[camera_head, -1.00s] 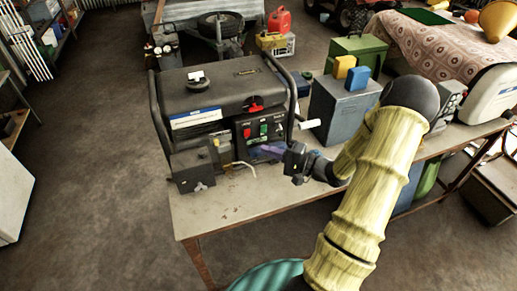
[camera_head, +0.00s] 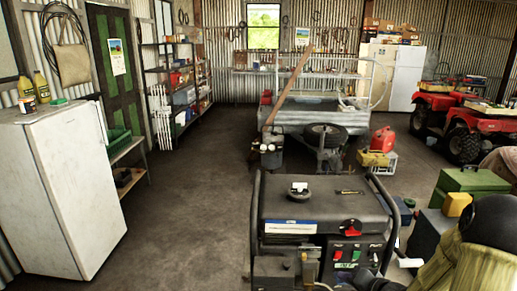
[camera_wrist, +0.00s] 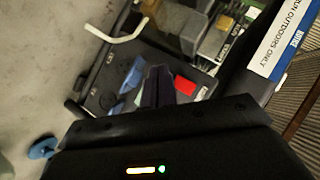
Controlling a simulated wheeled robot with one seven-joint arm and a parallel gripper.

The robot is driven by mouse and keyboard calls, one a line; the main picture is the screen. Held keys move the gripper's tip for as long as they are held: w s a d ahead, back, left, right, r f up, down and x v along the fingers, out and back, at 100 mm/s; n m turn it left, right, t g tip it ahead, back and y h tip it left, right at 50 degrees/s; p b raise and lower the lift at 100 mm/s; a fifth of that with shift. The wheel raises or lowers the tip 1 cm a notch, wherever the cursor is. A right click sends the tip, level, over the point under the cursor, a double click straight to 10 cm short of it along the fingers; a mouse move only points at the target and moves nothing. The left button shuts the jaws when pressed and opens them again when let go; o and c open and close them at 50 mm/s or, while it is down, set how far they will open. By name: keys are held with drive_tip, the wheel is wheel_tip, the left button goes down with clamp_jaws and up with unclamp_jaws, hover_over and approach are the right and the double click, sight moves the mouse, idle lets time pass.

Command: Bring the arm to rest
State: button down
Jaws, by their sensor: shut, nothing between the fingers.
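My arm, in a yellowish sleeve with a dark round joint, shows at the lower right of the head view, largely cut off by the frame. A dark part of its wrist shows at the bottom edge, by the generator's front; the fingertips cannot be made out there. In the wrist view my gripper (camera_wrist: 158,78) is shut, its dark fingers together and empty. They point at the front panel of the black generator (camera_head: 322,208), with a red switch (camera_wrist: 185,86) and blue parts beside them. Whether the fingers touch the panel cannot be told.
A green box (camera_head: 470,181) and a yellow block (camera_head: 457,204) are right of the generator, close to my arm. Behind stand a trailer (camera_head: 310,112), a red fuel can (camera_head: 383,139) and red quad bikes (camera_head: 464,128). A white fridge (camera_head: 62,190) stands left. Open floor lies between.

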drive_tip(key=s+a+r+n+g+h, duration=0.2)
drive_tip(key=s+a+n+g+h, duration=0.1)
drive_tip(key=s, duration=0.5)
drive_tip(key=s+a+r+n+g+h, duration=0.2)
drive_tip(key=s+a+r+n+g, duration=0.1)
drive_tip(key=s+a+g, duration=0.2)
drive_tip(key=s+a, duration=0.2)
drive_tip(key=s, duration=0.2)
drive_tip(key=shift+s+a+r+h, duration=0.15)
drive_tip(key=shift+r+h, duration=0.05)
drive_tip(key=shift+h, duration=0.2)
idle(0.4)
idle(0.8)
